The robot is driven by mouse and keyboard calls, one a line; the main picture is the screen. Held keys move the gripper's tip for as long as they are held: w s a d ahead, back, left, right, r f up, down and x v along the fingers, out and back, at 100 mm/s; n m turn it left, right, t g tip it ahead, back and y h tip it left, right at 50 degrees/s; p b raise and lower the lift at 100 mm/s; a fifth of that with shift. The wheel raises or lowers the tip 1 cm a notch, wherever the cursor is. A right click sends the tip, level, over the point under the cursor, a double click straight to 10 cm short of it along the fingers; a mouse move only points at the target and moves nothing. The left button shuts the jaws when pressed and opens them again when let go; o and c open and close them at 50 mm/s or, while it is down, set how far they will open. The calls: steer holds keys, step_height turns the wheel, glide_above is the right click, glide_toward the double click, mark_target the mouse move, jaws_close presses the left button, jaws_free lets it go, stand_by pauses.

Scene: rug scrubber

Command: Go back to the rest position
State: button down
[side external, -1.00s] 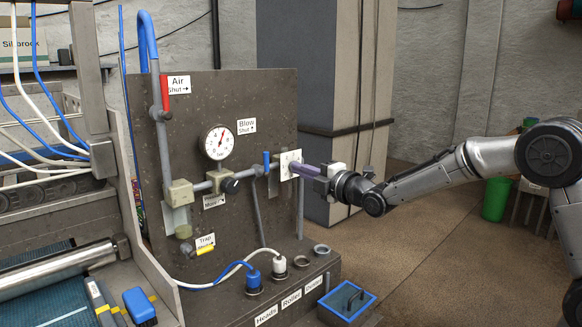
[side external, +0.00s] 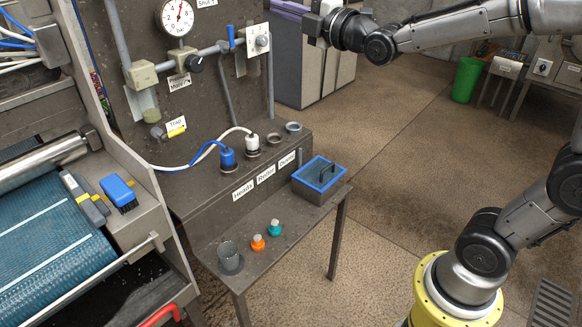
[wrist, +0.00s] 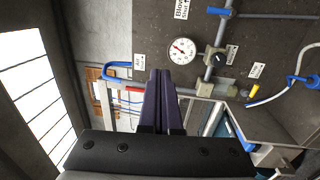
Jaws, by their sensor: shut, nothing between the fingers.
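My gripper (side external: 275,6) is at the top of the side external view, apart from the panel and above the white plate (side external: 257,40). Its purple fingers are shut with nothing between them, and their tips lie near or past the picture's top edge. In the wrist view the shut fingers of my gripper (wrist: 160,75) point toward the panel. The pressure gauge (wrist: 182,50) shows just right of the fingertips there. My arm stretches in from the right in the side external view.
The panel carries the gauge (side external: 176,17), a dark knob (side external: 194,63) and a blue lever (side external: 231,36). Below stand blue (side external: 227,158) and white (side external: 252,142) plugs, a blue-rimmed box (side external: 304,187), and orange and teal caps. Open floor lies right of the bench.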

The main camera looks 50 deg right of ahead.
steer(key=s+a+f+m+g, duration=0.1)
steer(key=s+f+m+g, duration=0.5)
steer(key=s, duration=0.9)
steer(key=s+a+f+m+g, duration=0.1)
steer(key=s+f+m+g, duration=0.6)
steer(key=s+f+m, duration=0.4)
steer(key=s+f, duration=0.3)
steer(key=s, duration=0.2)
steer(key=shift+s+a+f+m+g, duration=0.2)
steer(key=shift+a+m+g, duration=0.1)
steer(key=shift+a+m, duration=0.1)
